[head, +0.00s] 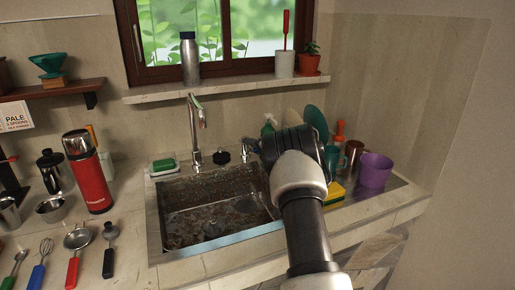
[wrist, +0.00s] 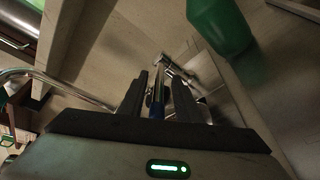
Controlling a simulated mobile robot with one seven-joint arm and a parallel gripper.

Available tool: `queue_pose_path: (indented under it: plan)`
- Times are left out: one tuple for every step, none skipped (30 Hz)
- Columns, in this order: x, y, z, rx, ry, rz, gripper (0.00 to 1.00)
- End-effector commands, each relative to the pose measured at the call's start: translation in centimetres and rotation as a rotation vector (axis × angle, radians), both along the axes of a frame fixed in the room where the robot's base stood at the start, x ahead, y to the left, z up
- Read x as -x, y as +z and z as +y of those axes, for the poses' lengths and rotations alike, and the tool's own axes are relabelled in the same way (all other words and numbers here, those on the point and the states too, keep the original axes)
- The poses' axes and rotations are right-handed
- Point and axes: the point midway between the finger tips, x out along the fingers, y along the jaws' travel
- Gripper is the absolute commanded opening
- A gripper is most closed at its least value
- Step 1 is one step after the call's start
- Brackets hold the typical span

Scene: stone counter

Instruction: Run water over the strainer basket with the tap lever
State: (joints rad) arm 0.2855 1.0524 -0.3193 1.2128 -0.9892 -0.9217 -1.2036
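The tall chrome tap (head: 196,130) stands behind the sink (head: 165,225) with its spout over the basin. No water stream shows. A small chrome fitting that looks like the tap lever (head: 249,146) is right of it, by my arm. In the wrist view, my gripper (wrist: 160,92) is open, its dark fingers either side of the slim chrome-and-blue lever (wrist: 157,98); contact cannot be told. My arm hides the fingertips in the head view. A round metal piece on the basin floor, perhaps the strainer basket (head: 212,228), sits low in the sink.
A green bottle (wrist: 220,24) stands close beside my gripper. The space above the basin is free.

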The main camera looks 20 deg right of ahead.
Motion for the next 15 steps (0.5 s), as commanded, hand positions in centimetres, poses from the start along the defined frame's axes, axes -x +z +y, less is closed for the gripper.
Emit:
queue_pose_path:
  plan:
    - [0.3,0.1,-0.1,0.0,-0.001,0.0,0.3]
    - [0.5,0.2,-0.2,-0.001,-0.002,0.0,0.3]
    - [1.0,0.3,-0.4,-0.001,-0.002,0.002,0.3]
    - [1.4,0.5,-0.5,-0.001,-0.003,0.0,0.3]
    - [1.9,0.6,-0.6,-0.001,-0.002,0.0,0.3]
    - [2.7,0.8,-0.8,-0.001,-0.003,0.001,0.3]
    - [3.3,1.0,-1.0,-0.001,-0.003,0.0,0.3]
    - [4.0,1.1,-1.2,0.0,-0.004,0.0,0.3]
    - [4.9,1.4,-1.4,-0.001,-0.004,0.0,0.3]
    - [5.6,1.5,-1.6,-0.002,-0.005,0.0,0.3]
    - [6.4,1.7,-1.8,-0.001,-0.005,0.0,0.3]
    - [7.3,1.9,-2.1,-0.001,-0.005,0.0,0.3]
    - [8.0,2.0,-2.3,-0.002,-0.005,0.0,0.3]
    - [8.7,2.2,-2.4,-0.001,-0.004,-0.001,0.3]
    - [9.6,2.4,-2.7,0.0,-0.004,0.0,0.3]
